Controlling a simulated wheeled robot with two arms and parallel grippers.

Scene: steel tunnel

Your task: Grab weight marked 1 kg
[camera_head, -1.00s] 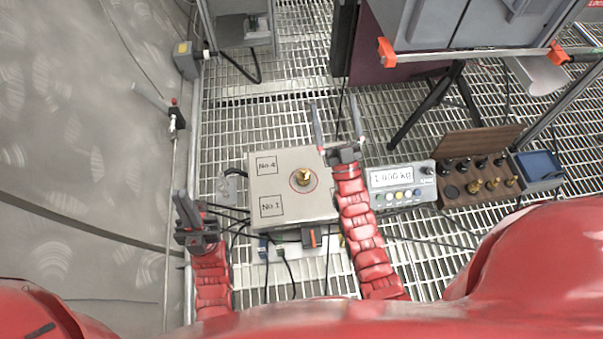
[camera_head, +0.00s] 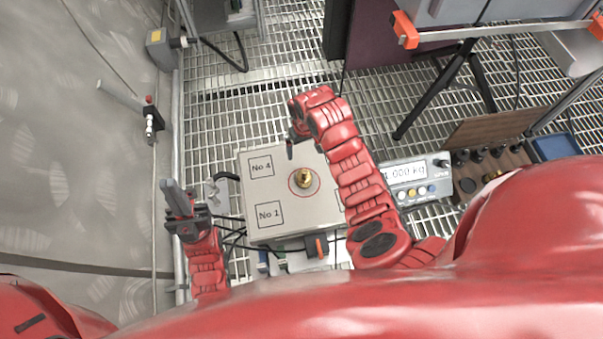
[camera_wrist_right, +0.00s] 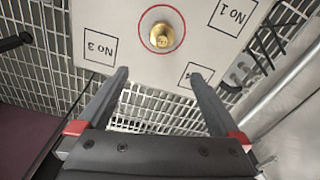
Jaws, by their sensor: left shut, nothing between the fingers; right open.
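A brass weight (camera_head: 304,179) stands inside a red circle on a light grey square plate (camera_head: 255,205). The scale display (camera_head: 404,173) beside the plate reads 1.000 kg. My right gripper (camera_head: 289,133) is above the far edge of the plate, with its arm reaching over the plate's right side. In the right wrist view its fingers (camera_wrist_right: 164,85) are spread and empty, and the brass weight (camera_wrist_right: 161,36) stands beyond them, apart from both. My left gripper (camera_head: 172,199) is shut and empty, left of the plate.
A wooden case (camera_head: 492,160) with several dark and brass weights stands at the right, partly hidden by my body. A black tripod leg (camera_head: 432,95) rises behind the display. The curved tunnel wall (camera_head: 70,170) is at the left. Metal grating floor surrounds the plate.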

